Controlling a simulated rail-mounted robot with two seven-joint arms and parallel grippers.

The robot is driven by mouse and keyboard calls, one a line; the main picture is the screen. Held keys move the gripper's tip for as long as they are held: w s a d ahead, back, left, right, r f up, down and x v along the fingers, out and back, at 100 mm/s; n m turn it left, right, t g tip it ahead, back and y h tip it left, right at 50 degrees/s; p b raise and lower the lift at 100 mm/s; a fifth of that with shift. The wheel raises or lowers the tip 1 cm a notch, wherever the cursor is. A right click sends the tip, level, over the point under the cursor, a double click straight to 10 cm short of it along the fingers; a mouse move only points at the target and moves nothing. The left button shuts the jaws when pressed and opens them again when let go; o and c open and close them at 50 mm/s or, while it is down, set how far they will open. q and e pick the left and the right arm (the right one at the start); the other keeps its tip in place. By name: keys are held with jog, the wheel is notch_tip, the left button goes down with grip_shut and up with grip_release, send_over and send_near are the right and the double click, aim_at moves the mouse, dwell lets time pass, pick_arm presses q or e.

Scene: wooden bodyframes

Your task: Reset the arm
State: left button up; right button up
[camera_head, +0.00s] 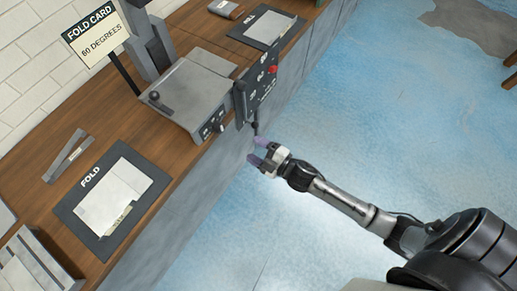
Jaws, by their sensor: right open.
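My right gripper (258,151) is open and shows no object between its fingers. Its arm comes in from the lower right and reaches toward the wooden bench's front edge. The fingertips are just below the control panel (263,86) with a red button, in front of the bench. Whether they touch the small lever end above them, I cannot tell. My left gripper is not in view.
The wooden bench (155,140) carries a grey machine (190,95), a dark "FOLD" mat (150,168) with a pale sheet, another mat (241,32) farther back, and a sign reading "FOLD CARD 60 DEGREES" (95,35). The blue floor (400,120) is open on the right.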

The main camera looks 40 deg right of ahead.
jog(key=shift+s+d, duration=0.1)
jog(key=shift+s, duration=0.2)
dwell(0.4)
